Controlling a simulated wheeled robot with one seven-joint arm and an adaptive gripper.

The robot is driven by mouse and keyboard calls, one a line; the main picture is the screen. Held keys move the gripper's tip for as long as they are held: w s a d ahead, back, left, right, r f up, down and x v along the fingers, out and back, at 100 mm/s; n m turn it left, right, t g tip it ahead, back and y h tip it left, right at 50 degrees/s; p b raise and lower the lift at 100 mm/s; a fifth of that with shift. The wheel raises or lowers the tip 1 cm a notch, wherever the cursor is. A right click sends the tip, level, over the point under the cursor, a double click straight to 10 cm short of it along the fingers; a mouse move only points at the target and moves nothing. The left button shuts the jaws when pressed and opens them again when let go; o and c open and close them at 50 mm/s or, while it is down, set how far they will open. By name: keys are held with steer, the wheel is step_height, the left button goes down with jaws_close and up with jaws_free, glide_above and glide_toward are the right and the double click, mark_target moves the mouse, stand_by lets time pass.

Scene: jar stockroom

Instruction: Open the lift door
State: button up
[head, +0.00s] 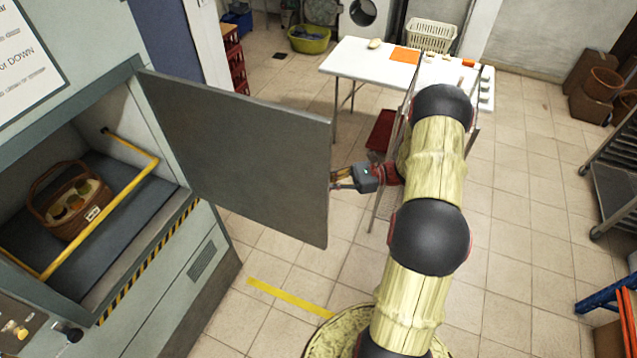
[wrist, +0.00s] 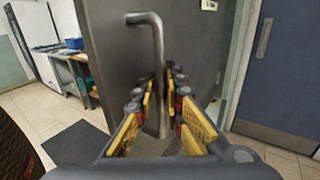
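The lift door (head: 240,150) is a flat grey panel hinged at the right side of the lift opening. It stands swung wide open, with the lift compartment (head: 110,150) exposed. In the wrist view the door (wrist: 120,70) fills the middle, with a bent metal bar handle (wrist: 157,60) on it. My gripper (head: 338,179) is at the door's free edge in the head view. In the wrist view my gripper (wrist: 164,100) has its yellow-padded fingers apart, one on each side of the handle's upright bar. Contact with the bar is not clear. The handle is hidden in the head view.
A wicker basket (head: 70,200) sits inside the lift behind a yellow bar (head: 105,210). A white table (head: 370,62) stands behind my arm, with a dark red item below it. A wheeled rack (head: 612,175) is at right.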

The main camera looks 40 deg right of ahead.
steer(key=o, duration=0.3)
steer(key=shift+o, duration=0.2)
steer(key=v, duration=1.2)
stand_by(0.3)
